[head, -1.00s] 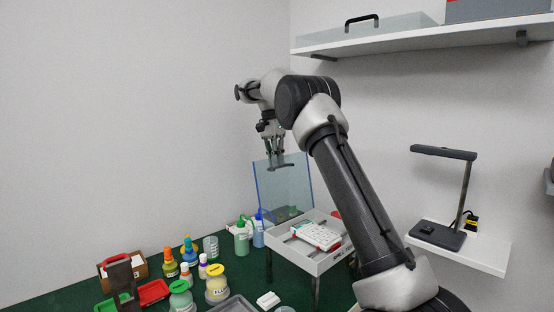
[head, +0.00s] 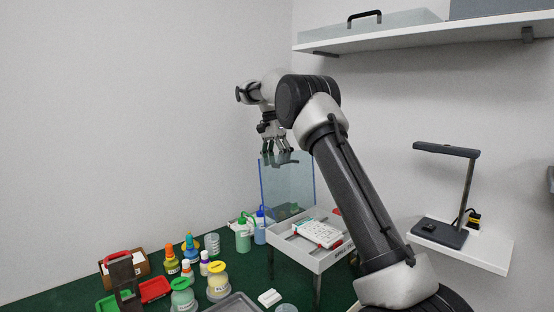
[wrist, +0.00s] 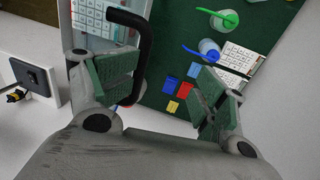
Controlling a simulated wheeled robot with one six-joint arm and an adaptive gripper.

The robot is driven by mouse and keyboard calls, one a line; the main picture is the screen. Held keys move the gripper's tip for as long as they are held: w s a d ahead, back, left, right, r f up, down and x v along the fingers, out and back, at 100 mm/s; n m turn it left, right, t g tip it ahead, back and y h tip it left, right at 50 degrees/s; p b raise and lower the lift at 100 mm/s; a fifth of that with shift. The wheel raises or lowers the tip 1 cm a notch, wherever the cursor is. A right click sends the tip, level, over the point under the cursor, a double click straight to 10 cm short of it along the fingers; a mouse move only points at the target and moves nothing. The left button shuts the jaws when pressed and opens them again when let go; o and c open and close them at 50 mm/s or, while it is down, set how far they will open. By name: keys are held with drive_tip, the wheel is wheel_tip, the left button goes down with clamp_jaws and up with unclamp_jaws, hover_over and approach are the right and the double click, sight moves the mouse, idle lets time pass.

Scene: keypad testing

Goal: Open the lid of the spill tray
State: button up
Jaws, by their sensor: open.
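The spill tray (head: 318,262) is a white raised tray on dark legs. Its clear, blue-edged lid (head: 288,190) stands raised, roughly upright, at the tray's back left. The lid's black handle (wrist: 146,45) shows large in the wrist view, curving beside the left finger. My gripper (head: 278,160) is at the lid's top edge, with its fingers spread. In the wrist view my gripper (wrist: 160,95) is open, its green-padded fingers apart, with the handle nearer the left one and nothing clamped. A white keypad (head: 319,234) lies in the open tray.
A green bottle (head: 243,238) and a blue bottle (head: 260,232) stand left of the tray. Several more bottles, a red bin (head: 154,289) and a grey tray (head: 235,304) crowd the green table. A lamp (head: 444,233) stands on a side shelf. A high shelf (head: 430,35) runs above.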

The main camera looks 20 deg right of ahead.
drive_tip(key=o, duration=0.3)
drive_tip(key=shift+a+f, duration=0.1)
drive_tip(key=shift+f, duration=0.55)
drive_tip(key=shift+o, duration=0.2)
drive_tip(key=r, duration=0.3)
drive_tip(key=w+r, duration=0.1)
drive_tip(key=r, duration=0.2)
drive_tip(key=shift+w+a, duration=0.15)
drive_tip(key=c, duration=0.8)
drive_tip(key=shift+r, duration=0.95)
